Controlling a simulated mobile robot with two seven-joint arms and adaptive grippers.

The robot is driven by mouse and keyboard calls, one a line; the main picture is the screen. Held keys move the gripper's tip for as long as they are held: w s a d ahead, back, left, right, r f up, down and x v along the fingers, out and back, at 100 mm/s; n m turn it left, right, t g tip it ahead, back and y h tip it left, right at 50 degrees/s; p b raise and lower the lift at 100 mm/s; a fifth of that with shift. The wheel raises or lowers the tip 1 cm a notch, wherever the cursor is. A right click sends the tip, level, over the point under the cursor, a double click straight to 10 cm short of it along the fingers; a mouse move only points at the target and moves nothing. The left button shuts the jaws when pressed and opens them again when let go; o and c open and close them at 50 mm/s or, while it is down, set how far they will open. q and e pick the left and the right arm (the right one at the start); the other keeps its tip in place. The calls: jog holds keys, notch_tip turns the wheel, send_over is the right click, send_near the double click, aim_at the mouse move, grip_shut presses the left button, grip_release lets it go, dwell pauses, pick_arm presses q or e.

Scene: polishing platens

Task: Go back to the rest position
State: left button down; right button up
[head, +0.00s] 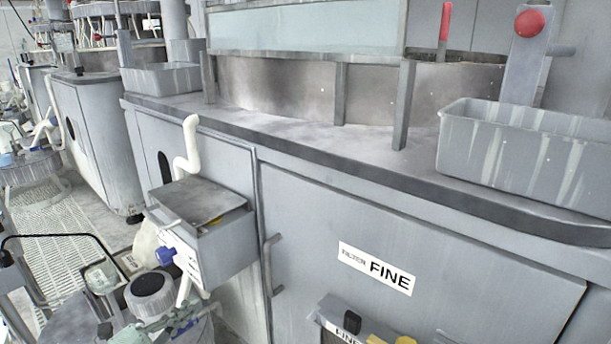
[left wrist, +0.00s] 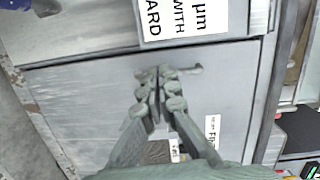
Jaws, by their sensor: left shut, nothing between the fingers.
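My left gripper (left wrist: 160,90) shows in the left wrist view, its grey-green fingers together and nothing between them. It is in front of a grey panel (left wrist: 85,95). A small bar-like part (left wrist: 185,69) shows at the fingertips; I cannot tell whether they touch it. My right gripper is in neither view.
A grey cabinet (head: 320,215) with a FINE label (head: 376,268) and a handle (head: 270,265) fills the head view's middle. A grey box (head: 205,245) juts out from its left side. A grey tub (head: 525,155) stands on the ledge. Cluttered equipment stands at lower left, beside floor grating (head: 60,235).

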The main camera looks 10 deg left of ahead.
pick_arm(q)
jog(key=s+a+f+n+g+y, duration=0.1)
jog(key=s+f+n+g+y, duration=0.25)
jog(key=f+n, duration=0.35)
jog(key=s+a+f+n+g+y, duration=0.1)
jog(key=s+f+n+g+y, duration=0.1)
jog(key=s+f+n+y, duration=0.4)
jog(key=s+d+f+n+g, duration=0.4)
jog(key=s+f+n+g, duration=0.3)
jog(key=s, duration=0.5)
jog(key=shift+n+h+p, duration=0.3)
jog(key=shift+h+p, duration=0.05)
jog(key=shift+p, duration=0.1)
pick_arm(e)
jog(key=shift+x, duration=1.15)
pick_arm(q)
jog(key=shift+f, duration=0.1)
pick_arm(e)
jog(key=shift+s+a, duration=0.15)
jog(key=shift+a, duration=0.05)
